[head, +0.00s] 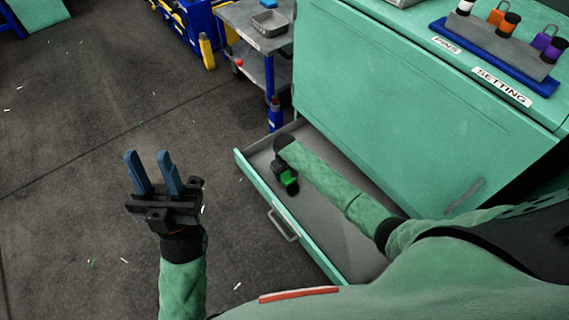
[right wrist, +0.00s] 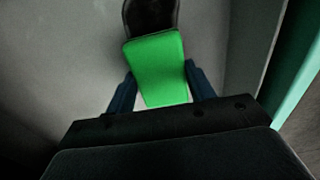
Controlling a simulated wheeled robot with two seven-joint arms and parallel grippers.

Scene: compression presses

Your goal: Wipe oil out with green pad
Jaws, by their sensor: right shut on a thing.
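The green pad (right wrist: 157,68) is between the two blue fingers of my right gripper (right wrist: 158,90), which is shut on it. In the head view my right gripper (head: 284,174) reaches down into the open drawer (head: 345,235), with the pad (head: 289,178) showing at its end. I cannot tell whether the pad touches the floor. My left gripper (head: 155,174) is open and empty, outside the drawer above the floor.
The drawer belongs to a green cabinet (head: 400,100); its walls surround my right gripper. On the cabinet a blue tray (head: 488,62) holds weights or pins with coloured tops. A cart (head: 262,45) with a grey bin stands behind. The floor at left is clear apart from small scraps.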

